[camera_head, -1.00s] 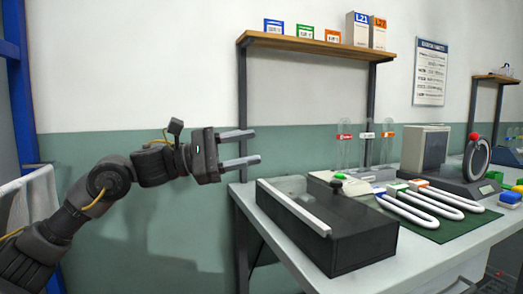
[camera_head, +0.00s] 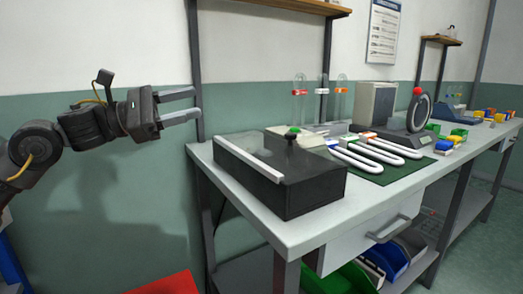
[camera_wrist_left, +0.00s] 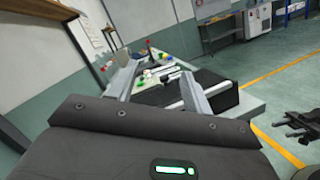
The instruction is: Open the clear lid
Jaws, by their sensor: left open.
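A black box (camera_head: 318,192) stands on the near left end of the workbench. Its top carries a pale bar (camera_head: 248,158) along the left side and a dark knob (camera_head: 291,137) at the back. The clear lid is hard to make out on the box; I cannot tell its edges. My left gripper (camera_head: 197,103) is open and empty, in the air left of and above the box, apart from it. In the left wrist view its fingers (camera_wrist_left: 158,68) point toward the bench and box (camera_wrist_left: 212,92). A dark gripper-like part, probably my right gripper (camera_wrist_left: 297,126), shows at the right edge there.
Bent white tubes (camera_head: 372,152) lie on a green mat (camera_head: 385,177) right of the box. Clear upright tubes (camera_head: 300,105), a grey box (camera_head: 374,105) and a ring-shaped device (camera_head: 419,112) stand behind. A shelf post (camera_head: 194,60) rises near my left gripper.

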